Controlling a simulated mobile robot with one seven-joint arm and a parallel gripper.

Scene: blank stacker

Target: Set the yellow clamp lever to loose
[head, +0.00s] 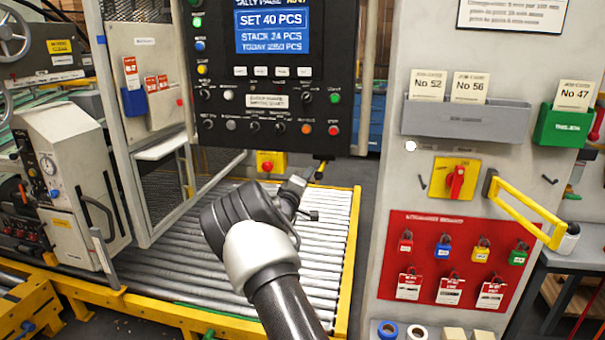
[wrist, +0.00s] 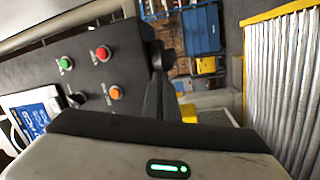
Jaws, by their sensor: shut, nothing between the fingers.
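A small yellow piece (head: 320,170), which looks like the tip of the clamp lever, shows under the lower right corner of the dark control panel (head: 335,148). Its exact setting is too small to read. A yellow patch (wrist: 189,113) beside my fingers in the wrist view may be the same lever; I cannot tell. My gripper (head: 297,184) is just below and left of the yellow piece in the head view, above the roller conveyor. In the wrist view its dark fingers (wrist: 158,92) are together and empty, near a black knob at the panel's edge. Contact with the lever is unclear.
The panel's red button (wrist: 102,53) and orange button (wrist: 115,93) are close to my gripper. The roller conveyor (head: 325,230) lies below. At right, a grey cabinet carries a yellow bar handle (head: 525,212) and a red lock board (head: 440,232).

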